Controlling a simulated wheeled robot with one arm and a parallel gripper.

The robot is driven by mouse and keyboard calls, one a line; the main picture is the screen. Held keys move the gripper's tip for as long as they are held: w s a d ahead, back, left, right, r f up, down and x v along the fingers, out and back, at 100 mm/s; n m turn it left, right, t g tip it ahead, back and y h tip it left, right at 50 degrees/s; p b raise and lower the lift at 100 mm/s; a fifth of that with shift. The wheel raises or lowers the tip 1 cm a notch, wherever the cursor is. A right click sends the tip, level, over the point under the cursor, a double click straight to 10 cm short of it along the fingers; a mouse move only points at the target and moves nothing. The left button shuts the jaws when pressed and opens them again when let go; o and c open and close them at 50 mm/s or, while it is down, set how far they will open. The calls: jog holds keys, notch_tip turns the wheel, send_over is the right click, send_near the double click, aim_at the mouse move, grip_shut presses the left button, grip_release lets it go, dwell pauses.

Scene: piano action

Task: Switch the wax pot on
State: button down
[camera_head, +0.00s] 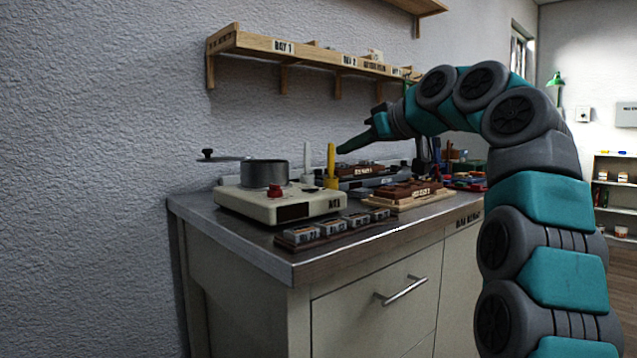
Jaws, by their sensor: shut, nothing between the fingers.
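The wax pot is a grey metal pot (265,173) on a cream base unit (245,206), at the left end of the counter. A red knob or button (274,191) sits on the base in front of the pot. A dark panel is on the base's front face, and I cannot tell whether it is lit. My gripper (341,150) is shut and empty. It is in the air to the right of the pot, beside the top of a yellow upright tool, pointing left and a little down. I cannot tell whether it touches that tool.
The yellow tool (331,160) and a white one (308,160) stand right of the pot. Small labelled blocks (330,228) line the counter's front edge. Brown-topped blocks (407,191) lie further right. A wooden shelf (318,58) hangs above. Bare counter (225,218) shows at the left front.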

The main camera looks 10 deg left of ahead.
jog(key=shift+a, duration=0.1)
dwell(0.3)
jog(key=p, duration=0.2)
send_over(320, 194)
jog(key=f, duration=0.3)
jog(key=shift+w+a+f, duration=0.1)
jog(key=shift+a+f, duration=0.05)
jog(key=shift+a, duration=0.1)
jog(key=shift+f+b, duration=0.65)
jog(key=shift+f, duration=0.05)
jog(key=shift+d+f+b, duration=0.2)
jog(key=shift+f+b, duration=0.75)
jog(key=shift+f, duration=0.3)
jog(key=shift+f, duration=0.15)
jog(key=shift+f+b, duration=0.1)
jog(key=shift+b, duration=0.2)
jog(key=f+b, duration=0.1)
jog(key=b, duration=0.3)
jog(key=shift+s+d+f+y+b, duration=0.15)
jog(key=shift+s+f+y+b, duration=0.1)
jog(key=shift+f+y+b, duration=0.15)
jog(key=shift+r+p, duration=0.55)
jog(key=shift+p, duration=0.15)
